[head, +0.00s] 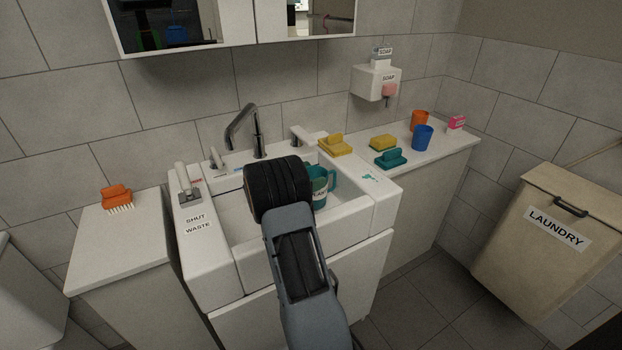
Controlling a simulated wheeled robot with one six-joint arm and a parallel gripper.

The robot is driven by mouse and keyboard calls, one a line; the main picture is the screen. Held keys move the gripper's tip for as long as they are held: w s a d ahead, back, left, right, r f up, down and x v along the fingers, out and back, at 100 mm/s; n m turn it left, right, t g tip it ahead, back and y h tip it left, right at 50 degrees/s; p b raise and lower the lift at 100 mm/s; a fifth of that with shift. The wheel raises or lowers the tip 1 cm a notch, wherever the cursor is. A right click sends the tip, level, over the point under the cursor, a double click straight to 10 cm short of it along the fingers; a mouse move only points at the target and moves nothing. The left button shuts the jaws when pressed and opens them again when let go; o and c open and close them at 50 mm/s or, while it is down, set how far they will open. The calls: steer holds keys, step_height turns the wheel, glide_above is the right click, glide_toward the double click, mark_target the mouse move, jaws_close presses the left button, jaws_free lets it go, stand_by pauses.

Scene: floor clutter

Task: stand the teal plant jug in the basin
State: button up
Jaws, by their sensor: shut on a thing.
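The teal plant jug (320,186) shows to the right of my dark wrist, with its handle to the right and part of a pale label visible. My gripper (302,182) is shut on the jug; my wrist hides the fingers and the jug's left side. The jug appears upright within the outline of the white basin (340,213). I cannot tell whether its base touches the basin floor.
A dark tap (257,130) rises behind the basin, close to my wrist. A lever (187,183) stands at left by a "SHUT WASTE" label.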

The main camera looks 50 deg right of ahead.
steer(key=shift+w+d+f, duration=0.1)
steer(key=shift+w+f, duration=0.15)
steer(key=shift+f, duration=0.35)
steer(key=shift+f, duration=0.15)
steer(key=o, duration=0.8)
steer(key=shift+w+a, duration=0.1)
steer(key=shift+a, duration=0.2)
steer(key=shift+v, duration=3.45)
